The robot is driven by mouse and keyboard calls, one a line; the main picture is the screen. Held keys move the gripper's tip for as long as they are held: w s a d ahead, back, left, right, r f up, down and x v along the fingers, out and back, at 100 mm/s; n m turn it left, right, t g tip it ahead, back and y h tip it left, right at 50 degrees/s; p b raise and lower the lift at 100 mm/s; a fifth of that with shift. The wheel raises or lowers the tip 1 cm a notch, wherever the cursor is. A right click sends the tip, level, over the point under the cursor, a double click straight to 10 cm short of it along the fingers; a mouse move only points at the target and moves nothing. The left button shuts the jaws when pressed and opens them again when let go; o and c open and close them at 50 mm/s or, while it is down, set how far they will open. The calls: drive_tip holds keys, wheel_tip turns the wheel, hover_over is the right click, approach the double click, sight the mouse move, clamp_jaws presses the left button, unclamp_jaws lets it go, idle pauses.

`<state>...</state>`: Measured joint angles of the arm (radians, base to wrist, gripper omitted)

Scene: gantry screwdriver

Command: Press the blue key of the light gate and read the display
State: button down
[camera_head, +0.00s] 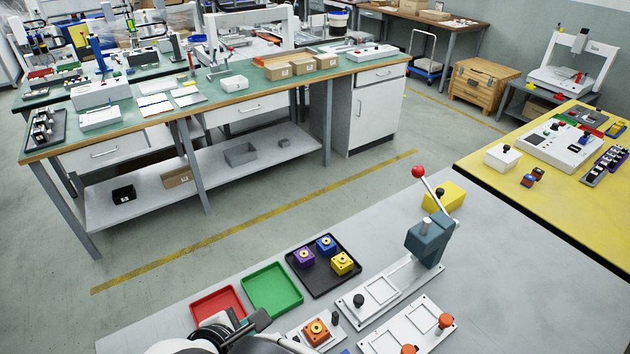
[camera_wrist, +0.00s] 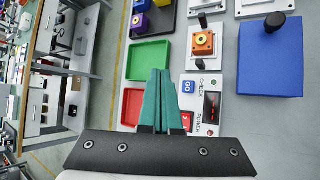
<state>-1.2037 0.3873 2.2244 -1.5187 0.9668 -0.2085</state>
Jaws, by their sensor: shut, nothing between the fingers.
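The light gate (camera_wrist: 201,125) is a white box with the printed words CHECK and POWER. Its blue key (camera_wrist: 187,87), marked GO, shows just right of my fingers in the wrist view. Its dark display (camera_wrist: 212,106) shows small red marks that I cannot read. A red power switch (camera_wrist: 187,121) sits below the key. An orange block (camera_wrist: 203,43) with a round yellow top sits on the gate's plate, also visible in the head view (camera_head: 317,331). My gripper (camera_wrist: 161,73) has its teal fingers shut and empty, left of the key; I cannot tell whether they touch the gate.
A green tray (camera_wrist: 149,61) and a red tray (camera_wrist: 131,107) lie left of the gate. A dark tray (camera_head: 349,285) holds purple, blue and yellow blocks. A blue box (camera_wrist: 270,67) with a black knob stands right. A lever press (camera_head: 427,243) stands behind on the grey table.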

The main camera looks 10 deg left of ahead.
drive_tip(key=shift+f, duration=4.4)
drive_tip(key=shift+f, duration=0.4)
drive_tip(key=shift+f, duration=0.4)
drive_tip(key=shift+r, duration=0.85)
